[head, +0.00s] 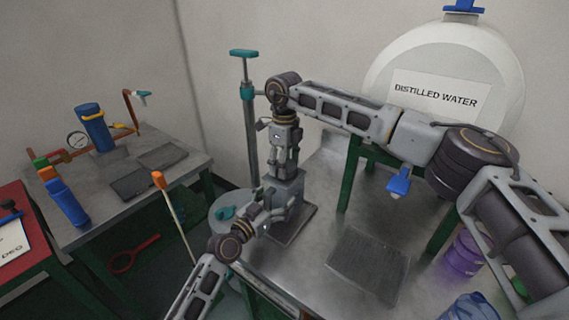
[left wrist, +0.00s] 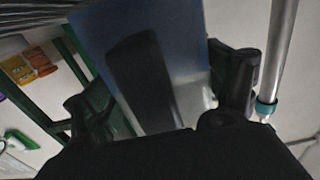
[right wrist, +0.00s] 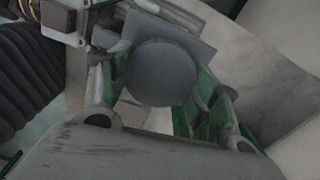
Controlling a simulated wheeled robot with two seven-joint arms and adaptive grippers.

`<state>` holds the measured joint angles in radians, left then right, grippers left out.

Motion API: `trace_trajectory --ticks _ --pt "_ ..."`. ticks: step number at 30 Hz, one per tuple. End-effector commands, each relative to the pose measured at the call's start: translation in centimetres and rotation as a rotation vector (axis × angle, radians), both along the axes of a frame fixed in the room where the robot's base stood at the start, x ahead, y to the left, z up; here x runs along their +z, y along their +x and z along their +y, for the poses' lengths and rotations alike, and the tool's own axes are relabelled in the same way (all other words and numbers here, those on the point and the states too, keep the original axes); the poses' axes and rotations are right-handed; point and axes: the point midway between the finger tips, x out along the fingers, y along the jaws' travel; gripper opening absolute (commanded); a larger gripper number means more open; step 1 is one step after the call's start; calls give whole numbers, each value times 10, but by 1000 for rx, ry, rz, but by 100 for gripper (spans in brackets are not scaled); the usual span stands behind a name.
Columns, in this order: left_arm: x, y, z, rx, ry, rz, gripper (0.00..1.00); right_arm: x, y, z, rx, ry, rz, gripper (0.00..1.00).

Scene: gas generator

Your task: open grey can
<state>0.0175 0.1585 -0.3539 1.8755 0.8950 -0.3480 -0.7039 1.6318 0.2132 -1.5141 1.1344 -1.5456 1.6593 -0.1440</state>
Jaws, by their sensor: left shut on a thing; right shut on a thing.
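The grey can (head: 290,190) stands upright on a dark mat on the metal table in the head view. My left gripper (head: 268,208) is shut on the can's body from the side; in the left wrist view the can's bluish-grey wall (left wrist: 190,40) fills the space between the fingers. My right gripper (head: 284,166) points down from above and is shut on the can's round grey cap (right wrist: 160,72). In the right wrist view the cap is between its fingers, with the can's square top (right wrist: 185,35) behind it. Whether the cap is loose I cannot tell.
A second dark mat (head: 368,263) lies bare on the table. A teal-handled pole (head: 248,110) stands behind the can. A distilled water tank (head: 450,80) with a blue tap is at the back right. A purple container (head: 461,255) stands at the right.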

Motion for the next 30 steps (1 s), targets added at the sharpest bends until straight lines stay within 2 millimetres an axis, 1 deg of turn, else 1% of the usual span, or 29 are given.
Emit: trace_trajectory --ticks 30 --pt "0 0 0 0 0 -1 18 0 1 -2 804 -3 -2 33"
